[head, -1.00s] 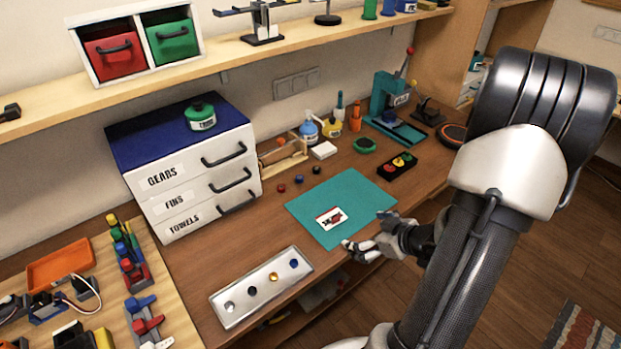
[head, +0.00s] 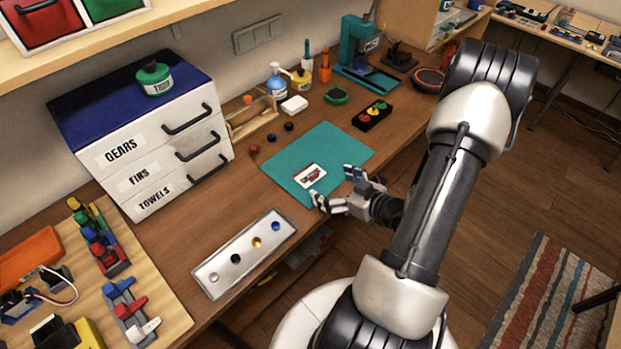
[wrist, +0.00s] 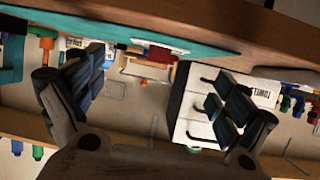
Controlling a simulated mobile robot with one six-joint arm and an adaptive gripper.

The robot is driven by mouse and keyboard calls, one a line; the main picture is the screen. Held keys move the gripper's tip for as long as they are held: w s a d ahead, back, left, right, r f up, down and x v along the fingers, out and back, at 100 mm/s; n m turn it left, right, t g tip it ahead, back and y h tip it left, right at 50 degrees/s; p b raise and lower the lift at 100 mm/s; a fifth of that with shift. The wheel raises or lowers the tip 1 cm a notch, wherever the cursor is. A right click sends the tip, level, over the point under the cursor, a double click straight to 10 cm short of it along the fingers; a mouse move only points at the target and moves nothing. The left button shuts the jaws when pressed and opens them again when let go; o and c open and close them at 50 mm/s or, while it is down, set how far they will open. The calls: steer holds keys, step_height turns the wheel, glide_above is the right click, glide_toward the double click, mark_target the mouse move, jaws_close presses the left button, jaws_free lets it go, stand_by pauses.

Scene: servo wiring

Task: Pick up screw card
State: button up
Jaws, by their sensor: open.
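The screw card (head: 310,175) is a small white card with a red and dark print. It lies on the teal mat (head: 330,145), close to the mat's front edge. In the wrist view the card (wrist: 159,54) shows as a red and white patch between the fingers, beyond their tips, on the edge of the teal mat (wrist: 100,32). My gripper (head: 332,186) is open and empty at the mat's front edge, its fingers spread toward the card. A gap between the fingers and the card seems to remain, though the exact distance is hard to tell.
Bare bench lies between tray and cabinet.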

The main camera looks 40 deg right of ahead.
mark_target(314, 174)
steer(key=x, duration=0.2)
steer(key=b+x, duration=0.1)
steer(key=x, duration=0.1)
steer(key=r+b+x, duration=0.1)
steer(key=x, duration=0.1)
steer(key=shift+w, duration=0.35)
steer(key=c, duration=1)
